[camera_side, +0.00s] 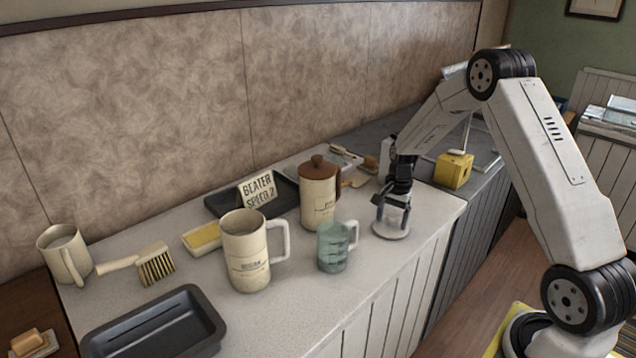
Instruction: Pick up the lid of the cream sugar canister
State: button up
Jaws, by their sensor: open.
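A round, flat cream lid (388,234) lies on the counter near its right end. My gripper (392,217) points down directly over it, jaws open, with the fingers close to the lid's top. I cannot tell if they touch it, and the fingers partly hide its middle. A tall cream canister with a handle (245,262) stands open-topped left of centre, with small print I cannot read. Another cream canister (318,205) with a brown knobbed lid (319,166) stands behind; its print is also unreadable.
A greenish glass measuring jug (332,250) stands left of my gripper. A dark pan (155,328), a brush (156,265), a yellow sponge-like block (203,237) and a cream mug (65,254) are at left.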

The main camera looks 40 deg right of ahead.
dwell(0.5)
grip_shut()
jog(key=shift+r, duration=0.75)
jog(key=s+a+r, duration=0.5)
jog(key=s+r, duration=0.6)
jog(key=s, duration=0.2)
jog(key=shift+a+r, duration=0.2)
